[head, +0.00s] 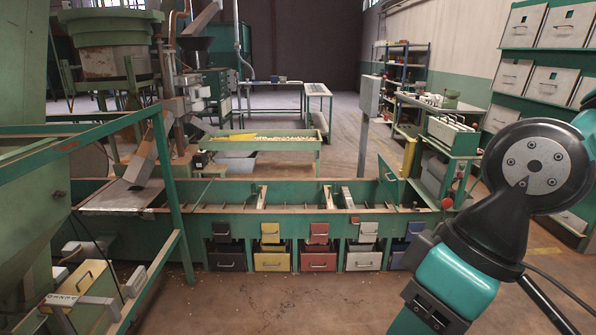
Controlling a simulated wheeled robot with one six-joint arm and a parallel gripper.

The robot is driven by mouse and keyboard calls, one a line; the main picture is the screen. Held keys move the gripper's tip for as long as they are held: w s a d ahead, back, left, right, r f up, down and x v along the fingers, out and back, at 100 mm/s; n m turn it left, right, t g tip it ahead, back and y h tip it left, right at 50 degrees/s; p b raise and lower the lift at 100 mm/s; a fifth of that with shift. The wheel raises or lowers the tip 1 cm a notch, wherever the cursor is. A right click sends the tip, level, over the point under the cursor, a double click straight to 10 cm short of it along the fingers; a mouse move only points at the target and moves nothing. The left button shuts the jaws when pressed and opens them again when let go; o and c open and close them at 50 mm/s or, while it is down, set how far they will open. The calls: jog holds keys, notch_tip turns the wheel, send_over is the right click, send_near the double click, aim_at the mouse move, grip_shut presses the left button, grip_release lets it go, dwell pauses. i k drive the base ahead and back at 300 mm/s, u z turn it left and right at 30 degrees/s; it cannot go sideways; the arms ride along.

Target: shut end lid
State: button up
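A long green trough (270,220) runs across the middle of the head view, its top divided into compartments. At its right end a green panel (388,182) stands up, tilted, above the rim; it looks like the end lid standing open. The compartment beside it shows open from above. A flat grey metal plate (122,197) lies over the trough's left end. My arm's teal and black links fill the right side of the view, to the right of the trough's end. My gripper does not show.
Coloured bins, including a yellow bin (271,262) and a red bin (317,262), sit under the trough's front. A green railing (172,190) stands at the left. A grey post (365,135) rises behind the trough. The floor in front is mostly clear.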

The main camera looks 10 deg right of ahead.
aim_at(384, 178)
jog(key=z, duration=0.4)
jog(key=i, duration=3.55)
jog(key=u, duration=0.1)
